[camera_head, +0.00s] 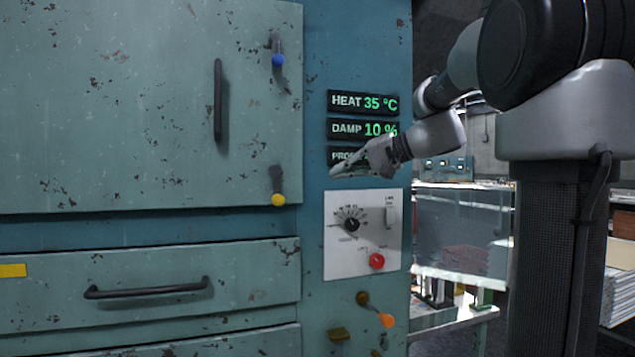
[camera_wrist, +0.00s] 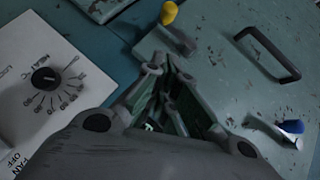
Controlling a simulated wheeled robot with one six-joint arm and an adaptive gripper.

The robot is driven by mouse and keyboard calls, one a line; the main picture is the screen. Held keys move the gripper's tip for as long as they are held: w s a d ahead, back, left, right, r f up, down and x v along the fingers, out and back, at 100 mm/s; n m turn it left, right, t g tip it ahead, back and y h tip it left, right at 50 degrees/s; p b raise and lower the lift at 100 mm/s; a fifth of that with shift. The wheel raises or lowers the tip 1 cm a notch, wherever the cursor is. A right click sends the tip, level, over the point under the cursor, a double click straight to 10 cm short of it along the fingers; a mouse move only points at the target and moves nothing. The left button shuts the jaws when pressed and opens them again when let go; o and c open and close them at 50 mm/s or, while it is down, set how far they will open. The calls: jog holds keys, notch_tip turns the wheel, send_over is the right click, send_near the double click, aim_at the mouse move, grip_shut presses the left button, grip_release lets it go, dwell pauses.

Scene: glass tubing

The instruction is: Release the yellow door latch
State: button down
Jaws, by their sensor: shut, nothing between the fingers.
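The yellow door latch (camera_head: 278,199) is a yellow ball on a short grey lever at the lower right corner of the upper door (camera_head: 130,110). Its ball hangs below the lever's pivot. In the wrist view the yellow ball (camera_wrist: 169,13) shows at the top, beyond my fingertips. My gripper (camera_head: 334,172) is shut and empty. It is in front of the panel, to the right of the yellow latch and slightly above its ball, apart from it in the picture. In the wrist view my fingertips (camera_wrist: 164,62) converge below the latch lever.
A blue latch (camera_head: 278,60) sits at the door's upper right corner, beside a dark vertical handle (camera_head: 218,100). Right of the door are displays (camera_head: 362,103), a white dial panel (camera_head: 340,262) with a red knob (camera_head: 377,261), and an orange-tipped lever (camera_head: 386,320). A drawer (camera_head: 60,300) lies below.

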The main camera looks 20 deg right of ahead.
send_near(277, 189)
jog(key=w+d+f, duration=0.1)
jog(key=w+d, duration=0.1)
jog(key=w, duration=0.1)
jog(key=a, duration=0.1)
jog(key=a+f, duration=0.2)
jog(key=a, duration=0.1)
jog(key=shift+w+f, duration=0.15)
jog(key=shift+w, duration=0.1)
